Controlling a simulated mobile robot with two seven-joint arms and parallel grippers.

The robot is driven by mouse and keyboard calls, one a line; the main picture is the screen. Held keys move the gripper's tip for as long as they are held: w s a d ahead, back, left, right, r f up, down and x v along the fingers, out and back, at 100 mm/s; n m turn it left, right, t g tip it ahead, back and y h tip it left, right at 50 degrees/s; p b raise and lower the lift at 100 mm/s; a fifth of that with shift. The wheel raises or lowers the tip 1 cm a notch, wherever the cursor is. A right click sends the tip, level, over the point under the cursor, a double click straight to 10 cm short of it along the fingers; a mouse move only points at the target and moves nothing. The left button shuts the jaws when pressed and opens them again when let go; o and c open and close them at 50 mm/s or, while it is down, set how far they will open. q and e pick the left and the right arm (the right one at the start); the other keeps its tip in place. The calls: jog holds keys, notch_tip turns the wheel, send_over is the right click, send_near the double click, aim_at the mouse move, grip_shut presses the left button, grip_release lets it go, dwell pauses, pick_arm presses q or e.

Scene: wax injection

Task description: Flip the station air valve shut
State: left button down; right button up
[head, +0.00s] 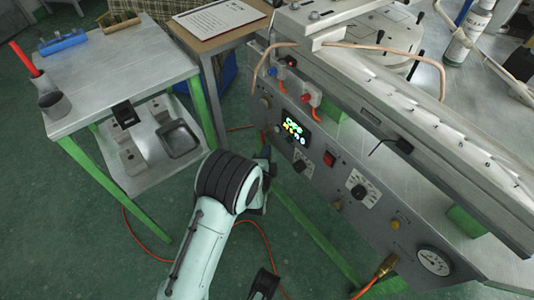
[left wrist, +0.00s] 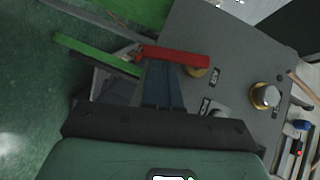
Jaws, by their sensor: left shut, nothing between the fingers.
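The air valve's red lever (left wrist: 178,57) shows in the left wrist view, lying nearly level across the picture beside the grey panel. A brass fitting (left wrist: 196,72) shows just below its right part. My left gripper (left wrist: 162,72) is shut and empty, with its dark fingers reaching up to the lever. I cannot tell whether the fingertips touch it. In the head view, my left gripper (head: 264,175) is at the left end of the control panel, partly hidden by its own wrist. The valve lever is hidden there.
The control panel (head: 325,183) carries knobs, a lit display (head: 293,130) and a pressure gauge (head: 433,261). A steel side table (head: 125,70) with green legs stands at the left. An orange hose (head: 268,245) lies on the floor below the panel.

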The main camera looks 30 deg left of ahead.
pick_arm(q)
jog(key=shift+f, duration=0.1)
pick_arm(e)
jog(key=shift+w+r, duration=0.1)
pick_arm(q)
jog(key=shift+w+a+f+m, duration=0.25)
jog(key=shift+a+f+m, duration=0.05)
jog(key=shift+a+f, duration=0.3)
pick_arm(e)
jog(key=shift+w+r, duration=0.15)
jog(key=shift+w, duration=0.1)
